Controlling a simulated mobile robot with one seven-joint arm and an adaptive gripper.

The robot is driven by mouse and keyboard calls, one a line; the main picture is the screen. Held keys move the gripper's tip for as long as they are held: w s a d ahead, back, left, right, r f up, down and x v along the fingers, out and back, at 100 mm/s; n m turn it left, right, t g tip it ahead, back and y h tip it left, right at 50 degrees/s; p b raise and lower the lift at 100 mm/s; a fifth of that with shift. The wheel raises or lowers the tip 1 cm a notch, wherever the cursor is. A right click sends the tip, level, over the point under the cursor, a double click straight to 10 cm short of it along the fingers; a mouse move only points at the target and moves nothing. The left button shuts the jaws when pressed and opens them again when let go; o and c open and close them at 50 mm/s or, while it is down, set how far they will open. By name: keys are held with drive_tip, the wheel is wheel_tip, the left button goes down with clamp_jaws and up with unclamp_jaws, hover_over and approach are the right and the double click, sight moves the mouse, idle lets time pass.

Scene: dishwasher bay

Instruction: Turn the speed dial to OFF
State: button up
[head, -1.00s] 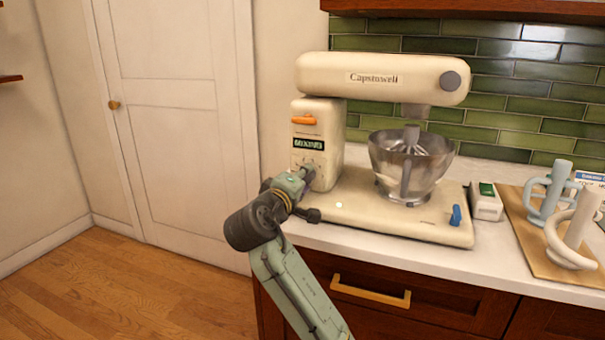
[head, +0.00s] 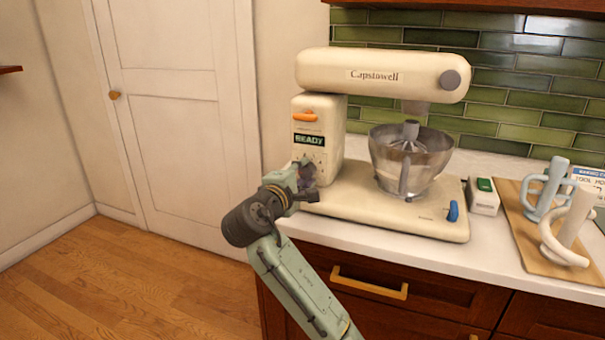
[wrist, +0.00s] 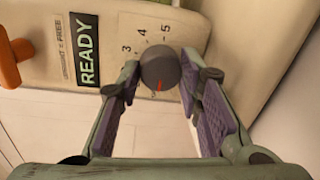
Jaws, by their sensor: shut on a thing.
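The cream stand mixer (head: 390,76) stands on the counter. Its dark round speed dial (wrist: 160,66) sits on the column face, with a red mark at the lower edge of the dial in the wrist view. Printed numbers 3, 4 and 5 show beside it; an OFF label is not readable. My gripper (wrist: 158,78) is shut on the dial, one purple-padded finger on each side. In the head view my gripper (head: 304,178) is at the lower column and hides the dial. The display (wrist: 87,48) reads READY.
An orange lever (head: 305,117) is above the display. A metal bowl (head: 385,155) sits under the mixer head, with a blue lever (head: 453,211) on the base. A small box with a green switch (head: 484,196) and a board (head: 535,255) with attachments are to the right.

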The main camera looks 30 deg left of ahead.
idle(0.3)
drive_tip(key=o, duration=1.2)
drive_tip(key=shift+c, duration=0.2)
